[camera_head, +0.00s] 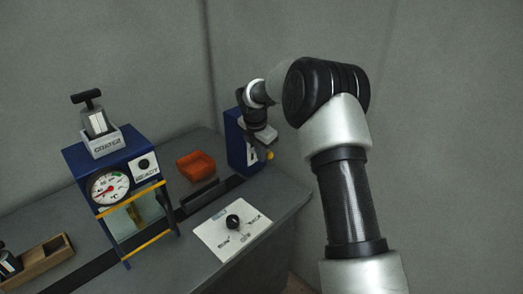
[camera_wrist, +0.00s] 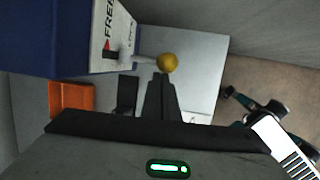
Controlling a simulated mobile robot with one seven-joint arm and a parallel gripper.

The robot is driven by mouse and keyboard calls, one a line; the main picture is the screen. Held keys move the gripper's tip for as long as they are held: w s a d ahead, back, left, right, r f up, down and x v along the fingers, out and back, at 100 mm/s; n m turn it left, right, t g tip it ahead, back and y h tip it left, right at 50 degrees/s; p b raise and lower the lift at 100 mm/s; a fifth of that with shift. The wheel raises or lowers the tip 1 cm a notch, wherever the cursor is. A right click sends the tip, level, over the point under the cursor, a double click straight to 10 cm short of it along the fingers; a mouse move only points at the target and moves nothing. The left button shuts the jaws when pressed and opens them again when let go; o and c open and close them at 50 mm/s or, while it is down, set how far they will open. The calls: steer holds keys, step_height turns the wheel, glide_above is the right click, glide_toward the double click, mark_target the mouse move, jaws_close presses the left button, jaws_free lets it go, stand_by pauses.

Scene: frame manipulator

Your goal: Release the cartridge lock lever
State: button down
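The lock lever in the wrist view is a pale rod (camera_wrist: 145,59) with a yellow ball knob (camera_wrist: 168,63). It sticks out sideways from a blue housing (camera_wrist: 45,35), beside a white label (camera_wrist: 110,28) reading "FREE", partly cut off, with a red mark. In the head view the knob (camera_head: 269,155) is at the right of the blue housing (camera_head: 236,140). My gripper (camera_wrist: 162,78) shows as one dark tapered shape with its fingers together. Its tip overlaps or lies just below the knob in the picture; I cannot tell whether they touch. Nothing is held.
An orange tray (camera_head: 196,165) lies left of the housing. A white panel (camera_head: 232,222) with a black knob (camera_head: 233,221) is in front. A blue gauge unit (camera_head: 112,178) stands left, with a grey crate-like holder (camera_head: 105,143) on top. A wooden box (camera_head: 45,257) is far left.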

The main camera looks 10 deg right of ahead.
steer(key=shift+w+d+r, duration=0.1)
steer(key=shift+r, duration=0.1)
steer(key=shift+r+p, duration=0.75)
step_height(320, 180, down, 3)
steer(key=s+a+b, duration=0.2)
steer(key=a, duration=0.1)
steer(key=w+a+v, duration=0.1)
steer(key=v, duration=0.9)
steer(key=shift+w+r+p, duration=0.15)
steer(key=shift+r+p, duration=0.2)
steer(key=shift+p, duration=0.05)
